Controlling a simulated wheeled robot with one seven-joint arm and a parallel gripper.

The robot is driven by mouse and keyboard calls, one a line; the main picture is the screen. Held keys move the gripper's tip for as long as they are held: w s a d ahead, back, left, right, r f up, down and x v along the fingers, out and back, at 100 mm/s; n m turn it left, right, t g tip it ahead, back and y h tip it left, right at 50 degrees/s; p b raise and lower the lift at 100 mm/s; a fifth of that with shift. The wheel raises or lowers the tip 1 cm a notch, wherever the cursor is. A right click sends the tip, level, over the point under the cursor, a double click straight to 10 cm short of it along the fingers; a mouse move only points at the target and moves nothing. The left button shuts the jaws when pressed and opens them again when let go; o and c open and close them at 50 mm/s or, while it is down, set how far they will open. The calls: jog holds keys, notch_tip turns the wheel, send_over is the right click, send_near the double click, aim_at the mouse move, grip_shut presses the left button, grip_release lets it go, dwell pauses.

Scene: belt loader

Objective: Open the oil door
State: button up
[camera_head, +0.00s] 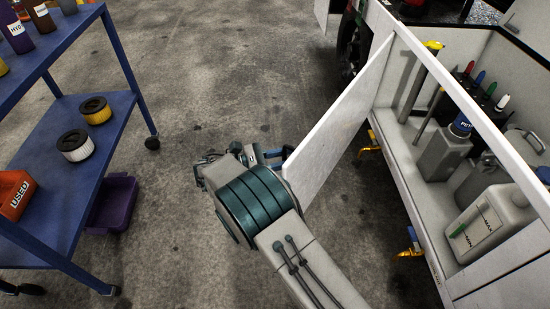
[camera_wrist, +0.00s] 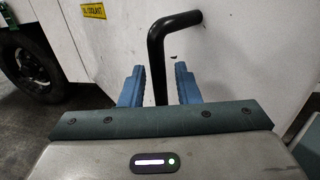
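The white oil door (camera_head: 342,122) stands swung out from the cabinet at the right in the head view, with the compartment behind it exposed. In the wrist view the white panel (camera_wrist: 222,45) carries a black bent bar handle (camera_wrist: 157,65). My gripper (camera_head: 274,154) is at the door's near, free end in the head view. In the wrist view its two blue fingers (camera_wrist: 159,84) stand on either side of the handle, with a visible gap on each side. The fingers look open and not clamped. The handle is hidden in the head view.
The cabinet shelf (camera_head: 415,140) holds grey jugs (camera_head: 442,152) and bottles. A yellow label (camera_wrist: 93,11) and a wheel (camera_wrist: 30,65) show in the wrist view. A blue cart (camera_head: 85,135) with filters stands at the left. The concrete floor between is clear.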

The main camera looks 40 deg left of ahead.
jog(key=v, duration=1.3)
jog(key=shift+s+a+p, duration=0.2)
jog(key=shift+s+p, duration=0.05)
jog(key=shift+p, duration=0.2)
